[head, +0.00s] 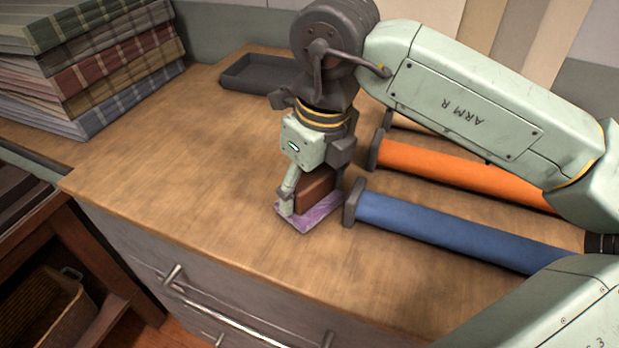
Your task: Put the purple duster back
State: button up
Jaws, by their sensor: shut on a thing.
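The purple duster (322,214) is a flat purple pad with a brown wooden block handle (314,194) on top. It is at the front part of the wooden counter, in the middle of the head view. My gripper (298,200) points down over it and is shut on the brown handle. The far finger is hidden behind the block. The pad looks to be on or just above the counter; I cannot tell which. A dark grey shallow tray (250,82) sits empty at the back of the counter, behind my gripper and to the left.
A blue roll (450,232) lies just right of the duster, with an orange roll (455,172) and a tan roll behind it. Folded plaid cloths (85,75) are stacked at the back left. The counter (170,170) left of my gripper is clear. A drawer handle (230,312) is on the front.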

aim_at(318, 182)
jog(key=shift+f, duration=0.1)
jog(key=shift+f+b, duration=0.15)
jog(key=shift+b, duration=0.15)
jog(key=o, duration=1.2)
jog(key=r, duration=0.4)
jog(key=s+r+b, duration=0.1)
jog(key=r, duration=0.3)
jog(key=d+r, duration=0.1)
jog(key=r, duration=0.3)
jog(key=shift+s+d+r, duration=0.1)
jog(key=shift+s+r, duration=0.05)
jog(key=shift+r, duration=0.05)
